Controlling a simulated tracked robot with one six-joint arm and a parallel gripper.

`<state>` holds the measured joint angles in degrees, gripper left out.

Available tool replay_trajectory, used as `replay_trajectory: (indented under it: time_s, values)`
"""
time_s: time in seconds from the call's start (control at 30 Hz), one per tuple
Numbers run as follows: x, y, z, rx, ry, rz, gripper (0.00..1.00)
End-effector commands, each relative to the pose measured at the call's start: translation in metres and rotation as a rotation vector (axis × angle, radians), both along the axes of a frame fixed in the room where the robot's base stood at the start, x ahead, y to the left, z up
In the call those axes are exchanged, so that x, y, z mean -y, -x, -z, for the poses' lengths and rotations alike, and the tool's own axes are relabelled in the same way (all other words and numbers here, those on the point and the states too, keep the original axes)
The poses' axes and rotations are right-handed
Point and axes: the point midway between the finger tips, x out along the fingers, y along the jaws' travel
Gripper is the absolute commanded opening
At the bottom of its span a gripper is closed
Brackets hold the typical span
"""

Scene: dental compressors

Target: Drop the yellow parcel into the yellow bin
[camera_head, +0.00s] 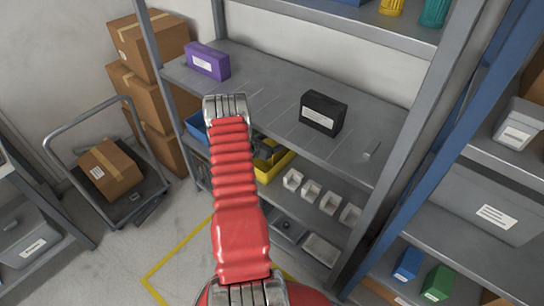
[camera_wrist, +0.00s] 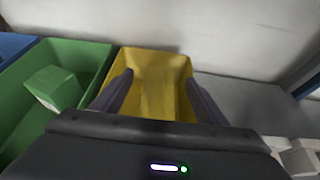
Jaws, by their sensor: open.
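The yellow bin (camera_wrist: 181,63) is in the middle of the wrist view, just beyond my open gripper (camera_wrist: 160,92). Its two dark fingers are spread apart over the bin's opening. A yellow block shape (camera_wrist: 158,98), which looks like the yellow parcel, shows between the fingers and within the bin's outline. Its edges blend with the bin, so I cannot tell exactly how it rests. In the head view the yellow bin (camera_head: 273,166) is on the lower shelf, partly behind my red arm.
A green bin (camera_wrist: 91,55) holding a green parcel (camera_wrist: 54,88) stands left of the yellow bin. A blue bin (camera_head: 196,128) is further left. Small white trays (camera_head: 311,192) stand to the right. The upper shelf carries a purple box (camera_head: 208,62) and a black box (camera_head: 323,113).

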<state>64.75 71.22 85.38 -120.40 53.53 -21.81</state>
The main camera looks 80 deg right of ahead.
Motion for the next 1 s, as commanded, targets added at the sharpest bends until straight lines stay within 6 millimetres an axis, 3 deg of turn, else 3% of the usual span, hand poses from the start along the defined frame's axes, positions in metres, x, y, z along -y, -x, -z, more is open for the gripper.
replay_trajectory:
  time_s: [0.6, 0.8, 1.0]
  values:
    - [-0.086, -0.036, -0.039, -0.001, 0.001, -0.001, 0.67]
    - [-0.100, -0.041, -0.045, 0.000, 0.002, 0.000, 0.67]
    - [-0.101, -0.042, -0.046, 0.000, 0.002, 0.000, 0.67]
